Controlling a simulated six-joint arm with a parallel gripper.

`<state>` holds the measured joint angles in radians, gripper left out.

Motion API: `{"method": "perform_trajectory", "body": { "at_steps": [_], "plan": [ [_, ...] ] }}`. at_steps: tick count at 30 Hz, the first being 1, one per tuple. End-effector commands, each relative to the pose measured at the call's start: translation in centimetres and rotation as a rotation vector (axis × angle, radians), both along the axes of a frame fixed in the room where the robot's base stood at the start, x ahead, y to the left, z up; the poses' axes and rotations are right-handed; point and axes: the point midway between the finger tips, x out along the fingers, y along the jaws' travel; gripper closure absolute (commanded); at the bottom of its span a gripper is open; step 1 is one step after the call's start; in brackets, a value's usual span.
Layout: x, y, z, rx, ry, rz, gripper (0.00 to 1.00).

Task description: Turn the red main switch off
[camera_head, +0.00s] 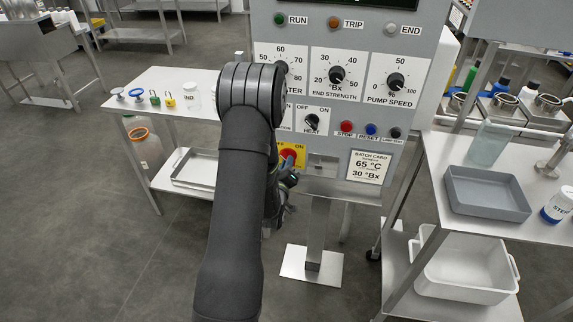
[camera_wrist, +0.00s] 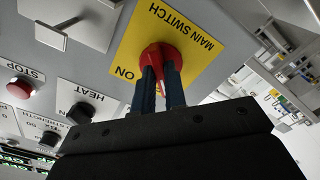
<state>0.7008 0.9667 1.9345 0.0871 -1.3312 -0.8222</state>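The red main switch (camera_head: 288,154) sits on a yellow plate (camera_head: 299,148) low on the grey control panel. In the head view my gripper (camera_head: 289,170) is at the switch.
A black HEAT knob (camera_head: 312,127) and a red STOP button (camera_head: 346,127) are close above the switch. A batch card (camera_head: 366,167) is to the right. Side tables hold padlocks (camera_head: 169,99) at left and a grey tray (camera_head: 486,193) at right.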

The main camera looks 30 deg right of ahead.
Motion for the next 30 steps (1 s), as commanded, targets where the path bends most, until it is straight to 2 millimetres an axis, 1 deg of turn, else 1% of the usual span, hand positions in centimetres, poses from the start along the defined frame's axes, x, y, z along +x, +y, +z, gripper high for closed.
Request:
{"method": "perform_trajectory", "body": {
  "at_steps": [1, 3, 11, 16, 20, 30],
  "plan": [
    [0.0, 0.0, 0.0, 0.000, 0.002, 0.000, 0.79],
    [0.0, 0.0, 0.0, 0.001, 0.001, 0.000, 0.67],
    [0.0, 0.0, 0.0, 0.001, -0.001, 0.000, 0.67],
    [-0.8, 0.9, 0.0, 0.001, 0.000, 0.001, 0.67],
    [-2.5, 2.6, -0.1, 0.003, 0.002, 0.001, 0.67],
    [-8.5, 8.5, -0.1, 0.003, 0.004, 0.001, 0.67]
  ]
}}
